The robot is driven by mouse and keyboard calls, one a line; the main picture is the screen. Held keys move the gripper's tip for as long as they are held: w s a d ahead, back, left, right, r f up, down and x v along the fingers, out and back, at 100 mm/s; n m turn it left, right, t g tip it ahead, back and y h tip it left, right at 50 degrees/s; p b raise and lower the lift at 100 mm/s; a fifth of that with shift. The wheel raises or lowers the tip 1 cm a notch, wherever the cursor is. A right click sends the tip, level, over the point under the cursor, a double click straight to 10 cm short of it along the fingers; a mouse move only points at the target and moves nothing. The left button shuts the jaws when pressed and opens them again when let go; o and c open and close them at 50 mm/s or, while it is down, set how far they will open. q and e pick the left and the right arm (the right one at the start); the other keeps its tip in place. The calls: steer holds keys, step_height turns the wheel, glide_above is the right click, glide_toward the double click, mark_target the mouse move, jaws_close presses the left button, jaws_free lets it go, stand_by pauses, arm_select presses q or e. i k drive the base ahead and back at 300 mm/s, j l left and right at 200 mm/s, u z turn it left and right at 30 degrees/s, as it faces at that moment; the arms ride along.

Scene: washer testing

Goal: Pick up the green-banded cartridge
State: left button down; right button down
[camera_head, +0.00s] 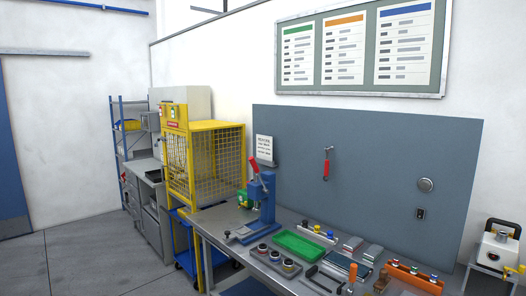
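A narrow pale rack (318,236) behind the green tray on the workbench holds several small parts with coloured tops or bands. One part near its left end (305,224) may be the green-banded cartridge, but it is too small to tell. A dark holder (274,262) at the bench's front holds three short round parts with pale tops; I cannot make out a green band on them. Neither of my grippers is in view.
A workbench (216,219) runs along the wall, with a blue press (267,207), a green tray (299,245) and an orange holder (414,277). A yellow mesh cage (217,163) stands to its left. The floor (90,255) at the left is clear.

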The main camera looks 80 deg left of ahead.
mark_target(414, 267)
steer(key=j+u, duration=0.2)
steer(key=u, duration=0.25)
steer(key=j+u, duration=0.15)
steer(key=u, duration=0.25)
steer(key=i+j+u, duration=0.1)
steer(key=u, duration=0.35)
steer(key=i+j+u, duration=0.1)
steer(key=u, duration=0.35)
steer(key=i+j+u, duration=0.1)
steer(key=u, duration=0.35)
steer(key=i+j+u, duration=0.15)
steer(key=i+u, duration=0.3)
steer(key=i, duration=0.75)
steer(key=z, duration=1.8)
